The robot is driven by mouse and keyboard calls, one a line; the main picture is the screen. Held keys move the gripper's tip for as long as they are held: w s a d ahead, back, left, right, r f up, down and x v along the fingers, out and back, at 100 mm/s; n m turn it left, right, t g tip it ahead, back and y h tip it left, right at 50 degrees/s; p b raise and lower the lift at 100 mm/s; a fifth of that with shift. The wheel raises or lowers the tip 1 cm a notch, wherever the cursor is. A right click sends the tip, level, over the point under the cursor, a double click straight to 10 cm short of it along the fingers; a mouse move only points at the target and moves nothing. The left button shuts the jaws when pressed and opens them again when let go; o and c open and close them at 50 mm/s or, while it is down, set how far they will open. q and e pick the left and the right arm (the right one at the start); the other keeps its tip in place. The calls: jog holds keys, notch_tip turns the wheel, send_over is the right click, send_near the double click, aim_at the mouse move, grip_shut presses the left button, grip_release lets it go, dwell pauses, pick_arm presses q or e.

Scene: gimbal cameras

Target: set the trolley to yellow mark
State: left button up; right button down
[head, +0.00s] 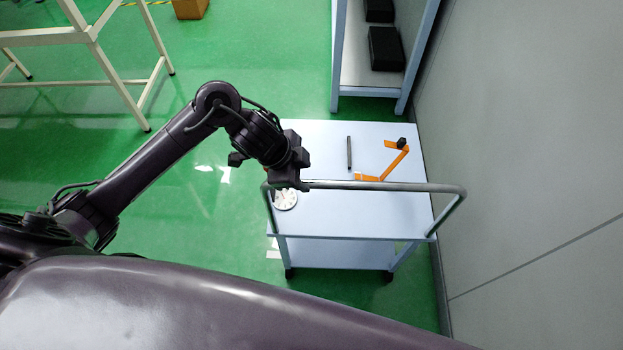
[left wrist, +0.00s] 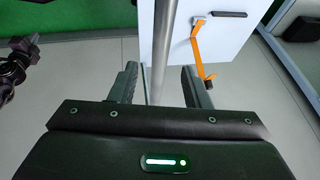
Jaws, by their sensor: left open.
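The trolley (head: 335,215) has a pale top, a lower frame and dark wheels, and stands beside the wall. Its grey handle bar (head: 385,187) runs along the near side. My left gripper (head: 292,178) is at the left end of this bar. In the left wrist view the gripper (left wrist: 160,84) is open, and the bar (left wrist: 159,50) passes between its two fingers with space on both sides. Whether a finger touches the bar I cannot tell. A yellow-and-black strip (head: 150,3) shows on the floor at the top. My right gripper is not clearly seen.
An orange jointed piece (head: 396,163), a black bar (head: 349,152) and a white round dial (head: 285,199) lie on the trolley. A blue-framed shelf (head: 340,60) stands behind it. The grey wall (head: 530,150) is close on the right. Green floor (head: 200,220) is open left, before a cream table frame (head: 92,33).

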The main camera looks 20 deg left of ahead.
aim_at(313, 183)
pick_arm(q)
jog(key=x, duration=0.5)
jog(key=shift+w+f, duration=0.1)
jog(key=shift+f, duration=0.05)
grip_shut()
